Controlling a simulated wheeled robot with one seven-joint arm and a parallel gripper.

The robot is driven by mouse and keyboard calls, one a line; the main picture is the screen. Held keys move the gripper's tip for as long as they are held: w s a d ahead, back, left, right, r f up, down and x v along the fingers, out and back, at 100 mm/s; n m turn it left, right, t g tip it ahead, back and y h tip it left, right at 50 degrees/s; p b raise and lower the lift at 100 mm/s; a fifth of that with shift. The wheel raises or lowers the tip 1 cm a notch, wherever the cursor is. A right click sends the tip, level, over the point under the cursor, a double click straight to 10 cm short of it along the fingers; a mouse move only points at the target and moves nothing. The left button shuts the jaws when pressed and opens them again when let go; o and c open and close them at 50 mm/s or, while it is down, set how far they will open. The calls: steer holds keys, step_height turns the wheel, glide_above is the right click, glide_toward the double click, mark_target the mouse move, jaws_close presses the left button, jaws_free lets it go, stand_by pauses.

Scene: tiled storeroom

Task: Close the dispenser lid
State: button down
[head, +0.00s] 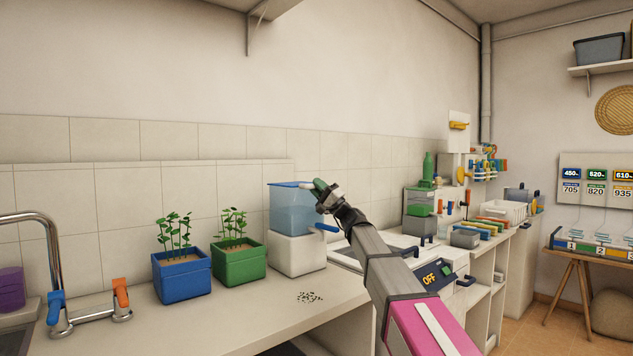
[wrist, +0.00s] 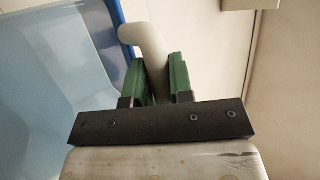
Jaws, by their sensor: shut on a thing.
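The dispenser is a see-through blue bin (head: 292,212) on a white base (head: 298,255), with a blue lever (head: 327,228) on its right side. A darker blue edge runs along the bin's top; I cannot tell how far the lid is open. My gripper (head: 318,187) is at the bin's upper right corner. In the wrist view its green fingers (wrist: 161,80) are shut on a pale curved handle (wrist: 143,45). The handle's tip sticks out beyond the fingers, beside the bin's blue wall (wrist: 60,85). Where the handle joins the dispenser is hidden.
A green planter (head: 239,262) and a blue planter (head: 182,279) with seedlings stand left of the dispenser. Dark grains (head: 309,297) lie on the counter in front. A tiled wall is close behind.

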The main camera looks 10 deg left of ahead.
steer(key=shift+f, duration=0.25)
steer(key=shift+w, duration=0.1)
steer(key=c, duration=1.3)
jaws_free()
steer(key=shift+a, duration=0.1)
steer(key=v, duration=1)
steer(key=shift+d+f, duration=0.25)
steer(key=shift+d, duration=0.05)
